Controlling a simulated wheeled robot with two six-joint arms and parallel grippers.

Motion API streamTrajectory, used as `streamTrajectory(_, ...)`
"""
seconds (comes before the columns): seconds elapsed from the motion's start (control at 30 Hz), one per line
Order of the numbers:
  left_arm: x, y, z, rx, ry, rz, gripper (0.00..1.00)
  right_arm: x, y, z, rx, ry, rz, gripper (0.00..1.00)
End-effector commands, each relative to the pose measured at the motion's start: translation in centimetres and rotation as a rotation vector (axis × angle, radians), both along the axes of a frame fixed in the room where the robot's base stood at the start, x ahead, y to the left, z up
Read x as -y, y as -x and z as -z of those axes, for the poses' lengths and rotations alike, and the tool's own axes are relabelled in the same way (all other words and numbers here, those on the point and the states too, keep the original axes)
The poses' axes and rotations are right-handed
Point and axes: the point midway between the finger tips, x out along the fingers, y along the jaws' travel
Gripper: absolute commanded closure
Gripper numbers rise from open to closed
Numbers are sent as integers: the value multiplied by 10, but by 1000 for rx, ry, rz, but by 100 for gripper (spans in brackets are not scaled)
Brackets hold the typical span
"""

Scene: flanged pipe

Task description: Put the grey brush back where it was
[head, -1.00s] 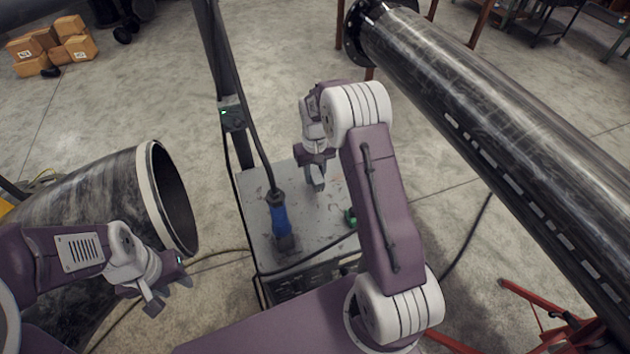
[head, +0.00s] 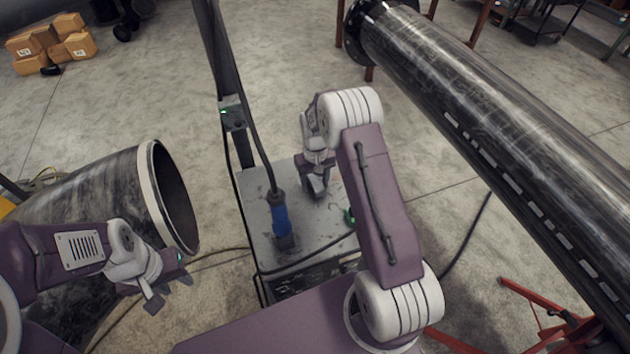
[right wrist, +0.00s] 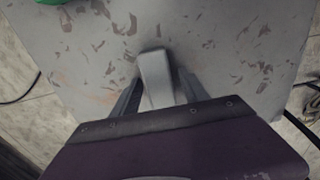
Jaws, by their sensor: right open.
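A pale grey piece, which I take to be the grey brush (right wrist: 157,78), shows over the cart top in the right wrist view. It lies between the two dark, spread fingers of my right gripper (right wrist: 158,92); I cannot tell whether they touch it. In the head view my right gripper (head: 315,190) is low over the far right part of the cart top, and the brush cannot be clearly told from the fingers there. My left gripper (head: 169,291) is open and empty in front of the large pipe elbow.
The worn grey cart (head: 258,212) carries a blue-handled tool (head: 281,220) with a cable and a small green item (head: 349,216). A dark post (head: 222,60) rises behind it. A long flanged pipe (head: 500,130) crosses the right side. The pipe elbow (head: 100,195) stands left.

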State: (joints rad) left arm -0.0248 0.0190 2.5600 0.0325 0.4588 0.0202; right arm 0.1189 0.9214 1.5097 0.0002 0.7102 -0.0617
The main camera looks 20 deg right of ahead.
Motion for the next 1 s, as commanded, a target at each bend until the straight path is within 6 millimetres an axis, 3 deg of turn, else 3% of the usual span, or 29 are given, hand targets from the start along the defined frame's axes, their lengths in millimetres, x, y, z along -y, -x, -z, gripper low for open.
streamTrajectory(0.17, 0, 0, 3, 0, 0, 0, 64, 0, -1, -21, 5, 0, 0, 48)
streamTrajectory(0.5, 0, 0, 13, 0, 0, 0, 64, 0, -1, -104, 4, 0, 0, 48)
streamTrajectory(0.63, 0, 0, 13, 0, 0, 0, 64, 0, 0, -119, 1, 0, 0, 48)
streamTrajectory(0.8, 0, 0, 13, 0, 0, 0, 64, 0, 1, -124, 0, 0, 0, 48)
streamTrajectory(0.9, 0, 0, 13, 0, 0, 0, 64, -9, 16, -126, 8, -2, -6, 48)
streamTrajectory(1.0, 0, 0, 13, 0, 0, 0, 64, -27, 55, -126, 31, -6, -17, 48)
